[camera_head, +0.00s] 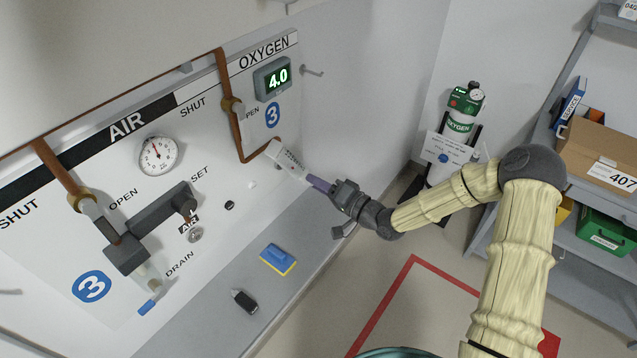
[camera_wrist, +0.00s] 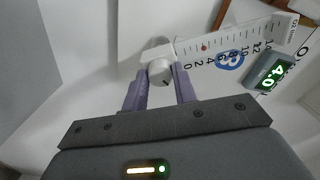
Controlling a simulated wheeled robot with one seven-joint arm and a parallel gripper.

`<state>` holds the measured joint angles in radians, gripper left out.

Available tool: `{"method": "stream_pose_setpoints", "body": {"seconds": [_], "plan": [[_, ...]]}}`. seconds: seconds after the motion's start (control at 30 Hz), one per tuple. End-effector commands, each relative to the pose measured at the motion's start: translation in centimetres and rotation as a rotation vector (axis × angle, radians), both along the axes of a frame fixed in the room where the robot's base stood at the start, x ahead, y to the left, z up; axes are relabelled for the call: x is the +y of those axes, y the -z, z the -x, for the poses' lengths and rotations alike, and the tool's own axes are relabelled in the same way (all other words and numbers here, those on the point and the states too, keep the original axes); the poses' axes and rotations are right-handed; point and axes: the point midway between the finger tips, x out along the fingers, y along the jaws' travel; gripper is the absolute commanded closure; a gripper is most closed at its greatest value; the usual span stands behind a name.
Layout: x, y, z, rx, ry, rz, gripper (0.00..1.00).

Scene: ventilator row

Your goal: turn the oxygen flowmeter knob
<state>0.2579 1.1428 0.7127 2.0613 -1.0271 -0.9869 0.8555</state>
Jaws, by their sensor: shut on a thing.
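The oxygen flowmeter (camera_head: 287,163) is a pale, scaled tube on the wall panel under the OXYGEN sign. In the wrist view its scale (camera_wrist: 235,42) shows a red ball near the 4 mark. Its round white knob (camera_wrist: 160,70) sits at the low end of the tube, between the purple fingers of my gripper (camera_wrist: 160,76). My gripper is shut on the knob. In the head view my gripper (camera_head: 315,182) reaches the flowmeter from the right, and the fingers hide the knob. A green-lit display (camera_head: 273,78) reads 4.0; it also shows in the wrist view (camera_wrist: 280,72).
A copper pipe (camera_head: 234,125) runs beside the flowmeter. The AIR gauge (camera_head: 158,155) and a grey valve handle (camera_head: 160,213) are further left. A blue-yellow sponge (camera_head: 278,258) and a dark small object (camera_head: 244,300) lie on the ledge. An oxygen cylinder (camera_head: 457,130) stands behind my arm.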

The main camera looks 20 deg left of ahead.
Motion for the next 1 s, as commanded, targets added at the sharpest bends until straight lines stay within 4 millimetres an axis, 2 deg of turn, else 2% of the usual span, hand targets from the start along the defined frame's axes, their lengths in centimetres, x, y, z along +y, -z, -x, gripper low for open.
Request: {"method": "stream_pose_setpoints", "body": {"seconds": [1.0], "plan": [[-0.16,0.05,-0.14,0.894,0.003,-0.374,0.95]]}}
